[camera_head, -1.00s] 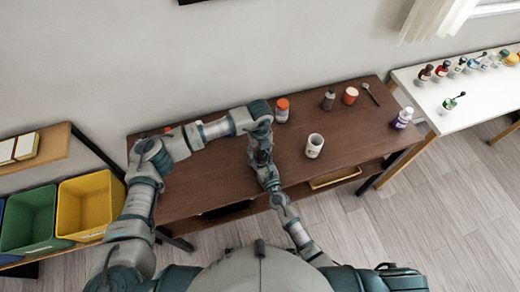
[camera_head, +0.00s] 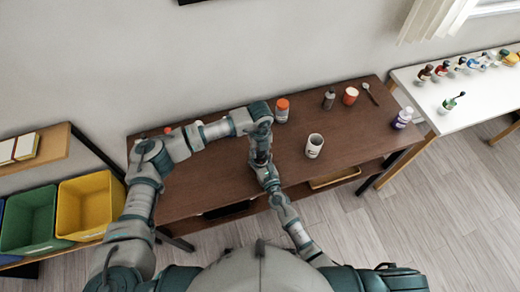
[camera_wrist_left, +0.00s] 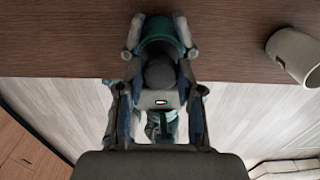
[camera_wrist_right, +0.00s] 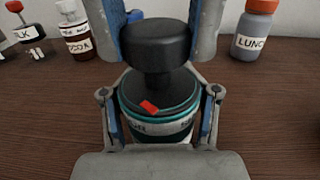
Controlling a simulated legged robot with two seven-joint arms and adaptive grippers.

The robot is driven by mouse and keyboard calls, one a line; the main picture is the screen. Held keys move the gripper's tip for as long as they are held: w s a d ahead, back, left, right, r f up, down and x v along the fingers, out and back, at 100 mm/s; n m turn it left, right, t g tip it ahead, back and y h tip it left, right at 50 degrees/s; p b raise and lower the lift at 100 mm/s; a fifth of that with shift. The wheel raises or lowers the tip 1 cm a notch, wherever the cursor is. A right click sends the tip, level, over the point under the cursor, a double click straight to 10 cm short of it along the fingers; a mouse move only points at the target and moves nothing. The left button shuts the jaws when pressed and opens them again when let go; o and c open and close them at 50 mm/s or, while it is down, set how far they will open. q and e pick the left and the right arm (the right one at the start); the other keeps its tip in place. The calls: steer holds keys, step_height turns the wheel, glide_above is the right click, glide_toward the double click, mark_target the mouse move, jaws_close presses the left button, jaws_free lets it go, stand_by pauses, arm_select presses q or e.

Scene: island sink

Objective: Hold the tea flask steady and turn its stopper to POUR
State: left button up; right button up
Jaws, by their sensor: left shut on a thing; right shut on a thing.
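The tea flask (camera_wrist_right: 160,126) stands upright on the brown table, with a teal rim and a pale label whose lettering is partly covered. Its black knob-shaped stopper (camera_wrist_right: 155,45) sits on top and also shows in the left wrist view (camera_wrist_left: 160,73). A red mark (camera_wrist_right: 148,107) shows on top of the flask, left of centre. My right gripper (camera_wrist_right: 160,108) is shut around the flask body from the front. My left gripper (camera_head: 262,150) comes down from above and is shut on the stopper. In the head view the grippers mostly hide the flask. The POUR marking cannot be read.
A pale mug (camera_head: 314,146) stands to the right. An orange-capped bottle (camera_head: 282,110), a dark bottle (camera_head: 328,100), a red-topped jar (camera_head: 350,96) and a spoon (camera_head: 370,93) are farther back. The table's front edge is close.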

arm_select(q)
steer(key=m, duration=0.4)
steer(key=shift+a+m, duration=0.15)
steer(key=shift+m, duration=0.25)
arm_select(e)
steer(key=shift+d+f, duration=0.1)
steer(key=shift+d, duration=0.05)
arm_select(q)
steer(key=m, duration=0.4)
steer(key=shift+f, duration=0.1)
arm_select(e)
steer(key=shift+d, duration=0.1)
arm_select(q)
steer(key=m, duration=0.4)
steer(key=shift+a+m, duration=0.1)
steer(key=shift+m, duration=0.3)
arm_select(e)
steer(key=shift+w, duration=0.1)
arm_select(q)
steer(key=shift+a+m, duration=0.1)
steer(key=shift+m, duration=1.7)
steer(key=shift+w, duration=0.1)
steer(key=o, duration=1.2)
steer(key=shift+d, duration=0.2)
